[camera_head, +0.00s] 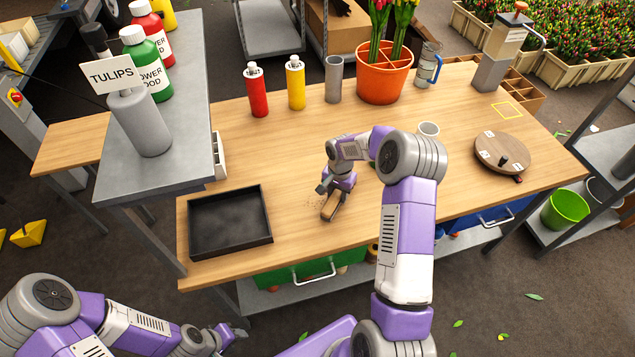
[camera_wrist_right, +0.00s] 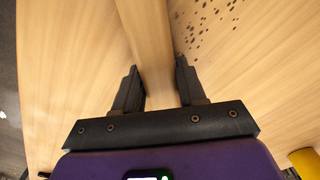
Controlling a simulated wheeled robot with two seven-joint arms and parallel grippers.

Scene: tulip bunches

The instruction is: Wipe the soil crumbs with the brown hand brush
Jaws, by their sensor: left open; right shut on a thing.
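The brown hand brush (camera_head: 331,207) is on or just above the wooden table (camera_head: 290,150), near its front middle. My right gripper (camera_head: 334,188) is shut on the brush, whose wooden body also shows between the fingers in the right wrist view (camera_wrist_right: 148,35). Its bristles are hidden. Dark soil crumbs (camera_wrist_right: 205,22) lie on the table beside the brush in the wrist view. In the head view they are faint specks (camera_head: 313,205) just left of it. My left gripper (camera_head: 236,332) is open and empty, low in front of the table.
A black tray (camera_head: 229,250) sits left of the brush. Red (camera_head: 257,92) and yellow (camera_head: 296,85) bottles, a grey cylinder (camera_head: 333,80) and an orange tulip pot (camera_head: 383,85) stand at the back. A round wooden board (camera_head: 518,150) is at right.

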